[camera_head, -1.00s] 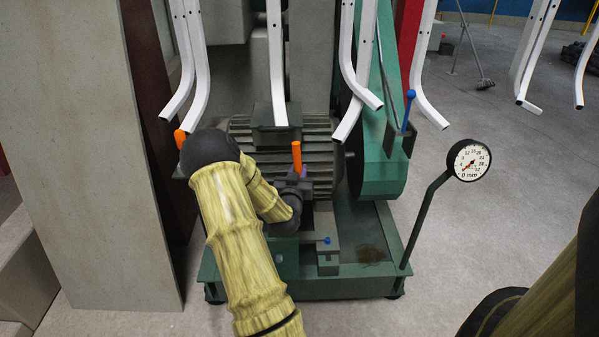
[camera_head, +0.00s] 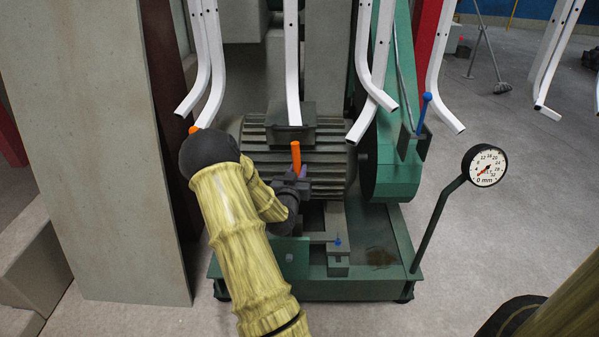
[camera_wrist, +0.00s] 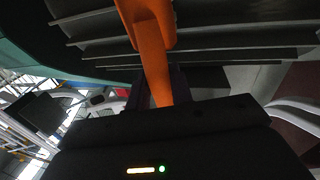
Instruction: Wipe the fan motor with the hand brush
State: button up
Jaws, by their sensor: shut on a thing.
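The fan motor (camera_head: 322,166) is a dark grey ribbed block on the green machine base, in the middle of the head view. Its fins (camera_wrist: 215,40) fill the upper part of the wrist view. My gripper (camera_head: 297,182) is in front of the motor and shut on the orange handle of the hand brush (camera_head: 296,156). The handle also shows in the wrist view (camera_wrist: 156,62), rising from the jaws toward the fins. The brush's bristles are not visible, and I cannot tell whether the brush touches the motor.
White bent tubes (camera_head: 292,75) hang above and in front of the motor. A dial gauge (camera_head: 484,166) stands on a post at the right. The green belt guard (camera_head: 398,175) is right of the motor. A tall grey panel (camera_head: 105,150) stands at the left.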

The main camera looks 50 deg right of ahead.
jog(key=shift+w+a, duration=0.45)
jog(key=shift+w, duration=0.2)
jog(key=shift+w+a, duration=0.4)
jog(key=shift+w, duration=0.2)
jog(key=shift+a, duration=0.1)
jog(key=shift+w+a, duration=1.1)
jog(key=shift+w, duration=0.1)
jog(key=shift+w+a, duration=0.5)
jog(key=shift+w, duration=0.2)
jog(key=shift+w+a, duration=0.5)
jog(key=shift+w, duration=0.2)
jog(key=shift+w+a, duration=0.1)
